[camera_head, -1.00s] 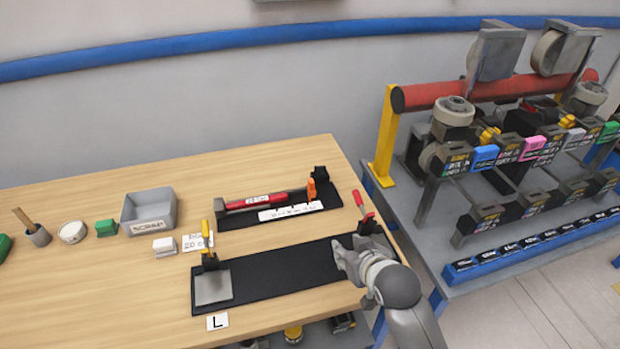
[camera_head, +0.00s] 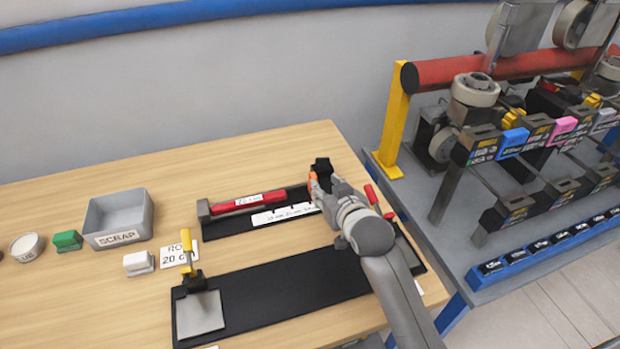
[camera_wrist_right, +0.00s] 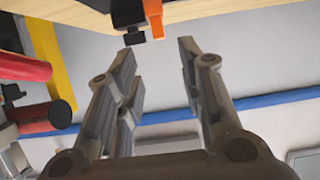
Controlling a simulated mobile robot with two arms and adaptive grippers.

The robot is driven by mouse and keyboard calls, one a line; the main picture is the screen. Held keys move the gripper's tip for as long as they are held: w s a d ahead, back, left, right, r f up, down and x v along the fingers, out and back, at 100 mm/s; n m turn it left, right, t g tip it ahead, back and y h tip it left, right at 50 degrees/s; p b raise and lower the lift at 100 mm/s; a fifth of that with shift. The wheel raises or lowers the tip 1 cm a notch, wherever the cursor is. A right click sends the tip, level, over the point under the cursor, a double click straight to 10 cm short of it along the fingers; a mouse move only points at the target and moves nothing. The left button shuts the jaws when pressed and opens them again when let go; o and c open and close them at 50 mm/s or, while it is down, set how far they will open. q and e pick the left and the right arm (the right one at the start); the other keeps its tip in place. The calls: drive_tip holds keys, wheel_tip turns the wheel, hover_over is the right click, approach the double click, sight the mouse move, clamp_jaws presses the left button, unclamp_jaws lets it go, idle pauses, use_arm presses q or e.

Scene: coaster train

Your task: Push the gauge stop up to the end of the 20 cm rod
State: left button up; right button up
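The red 20 cm rod (camera_head: 245,203) lies in the black gauge (camera_head: 225,226), with a dark block against its left end. The orange gauge stop (camera_head: 313,187) is near the rod's right end, mostly hidden behind my right gripper (camera_head: 324,190). I cannot tell whether stop and rod touch. In the right wrist view the orange stop (camera_wrist_right: 153,18) and a black block (camera_wrist_right: 128,16) beside it show just beyond the fingertips. The right gripper (camera_wrist_right: 158,50) is open and empty, its fingers apart. My left gripper is not in view.
A black fixture (camera_head: 265,290) with a yellow-handled clamp (camera_head: 187,250) lies in front of the gauge. A red handle (camera_head: 371,197) stands right of my gripper. The grey scrap bin (camera_head: 118,219) is at left. A rack with a red beam (camera_head: 440,72) stands at right.

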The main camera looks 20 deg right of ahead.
sight(314, 176)
drive_tip(key=shift+p+x, duration=0.55)
drive_tip(key=shift+x, duration=5.05)
drive_tip(key=shift+s, duration=0.1)
clamp_jaws()
